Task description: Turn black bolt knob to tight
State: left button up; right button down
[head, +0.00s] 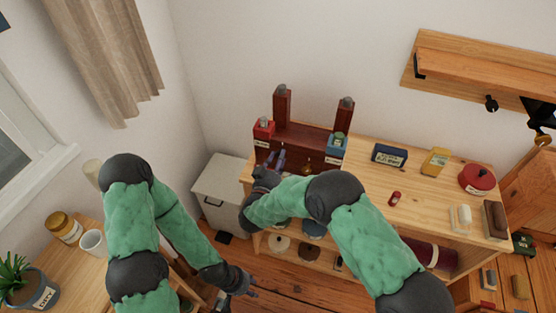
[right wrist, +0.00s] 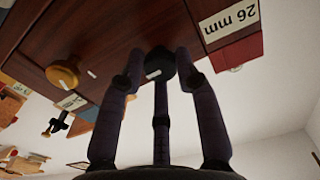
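A dark red wooden brace (head: 304,140) with two upright posts stands on the wooden bench. In the right wrist view, which is upside down, the black bolt knob (right wrist: 160,64) sits on the brace's front face with a small white mark on it. The fingers of my right gripper (right wrist: 160,62) stand around the knob, one on each side and one in line with it. They look spread, and contact is unclear. My right gripper hides the black knob in the head view. A brass knob (right wrist: 63,73) sits beside it. My left gripper (head: 250,287) is low over the floor, away from the brace.
A red block (head: 264,129) and a blue block (head: 337,145) sit at the brace's ends, near 26 mm labels (right wrist: 228,22). A dark box (head: 389,154), a yellow box (head: 435,161) and a red round pot (head: 477,179) stand to the right. A white bin (head: 217,190) is left.

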jog(key=shift+f, duration=0.15)
jog(key=shift+a+m+b, duration=0.2)
jog(key=shift+m+b, duration=5.55)
jog(key=shift+m, duration=3.25)
jog(key=c, duration=0.9)
grip_release()
